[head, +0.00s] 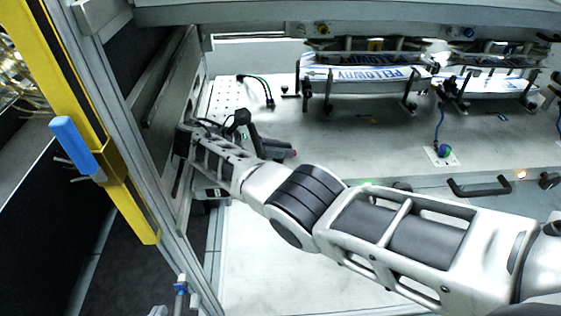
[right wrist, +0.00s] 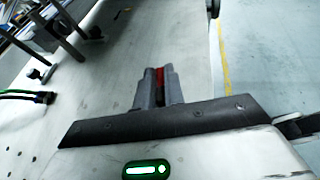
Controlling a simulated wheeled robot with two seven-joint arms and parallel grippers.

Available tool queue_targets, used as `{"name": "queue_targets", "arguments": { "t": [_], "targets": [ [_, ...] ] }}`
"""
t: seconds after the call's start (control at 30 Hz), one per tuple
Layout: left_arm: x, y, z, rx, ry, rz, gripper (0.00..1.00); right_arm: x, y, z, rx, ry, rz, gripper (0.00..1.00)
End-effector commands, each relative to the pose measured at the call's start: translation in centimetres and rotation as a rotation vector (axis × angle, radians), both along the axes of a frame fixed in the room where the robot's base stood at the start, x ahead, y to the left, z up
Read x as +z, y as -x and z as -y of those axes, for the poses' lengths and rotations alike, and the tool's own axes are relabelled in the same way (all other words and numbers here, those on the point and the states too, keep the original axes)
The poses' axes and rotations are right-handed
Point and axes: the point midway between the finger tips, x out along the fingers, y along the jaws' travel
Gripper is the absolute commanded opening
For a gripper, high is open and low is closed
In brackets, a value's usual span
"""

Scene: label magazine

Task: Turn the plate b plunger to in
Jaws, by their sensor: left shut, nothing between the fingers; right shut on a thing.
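My right gripper (right wrist: 155,72) is shut on a small red piece (right wrist: 160,76), only a strip of which shows between the grey fingertips. In the head view this gripper (head: 290,153) points right, low over the left part of the bench, with a bit of red at its tip. Whether this red piece is the plate b plunger I cannot tell; no plate letter is readable. My right arm crosses the picture from lower right and hides part of the bench front. I cannot make out my left gripper in either view.
The grey bench (head: 345,140) carries two magazines with blue-and-white printed strips (head: 365,76) at the back. Cables (head: 262,88) lie behind the gripper. A blue-green knob (head: 444,151) and a black handle (head: 480,187) are at right. A yellow upright (head: 100,140) stands at left.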

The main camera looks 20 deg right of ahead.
Motion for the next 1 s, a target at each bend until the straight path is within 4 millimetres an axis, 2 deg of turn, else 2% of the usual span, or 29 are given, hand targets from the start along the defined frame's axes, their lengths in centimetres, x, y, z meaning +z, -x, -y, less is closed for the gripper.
{"name": "queue_targets", "arguments": {
  "t": [0.03, 0.4, 0.9, 0.93, 1.0],
  "targets": [
    [-0.68, -0.04, 0.06, 0.002, 0.009, 0.005, 0.0, -1.34, 0.25, -0.38, -0.012, -0.02, -0.017, 0.0],
    [-1.14, -0.17, 0.11, -0.001, 0.006, 0.028, 0.0, -1.01, 0.29, -0.36, -0.096, -0.022, -0.018, 0.0],
    [-1.09, -0.17, 0.13, -0.003, 0.005, 0.03, 0.0, -0.84, 0.29, -0.36, -0.106, -0.024, -0.017, 0.0],
    [-1.09, -0.17, 0.13, -0.003, 0.005, 0.03, 0.0, -0.83, 0.3, -0.36, -0.106, -0.024, -0.017, 0.19],
    [-1.09, -0.13, 0.14, -0.003, 0.005, 0.03, 0.0, -0.83, 0.29, -0.35, -0.105, -0.022, -0.016, 0.33]
  ]
}}
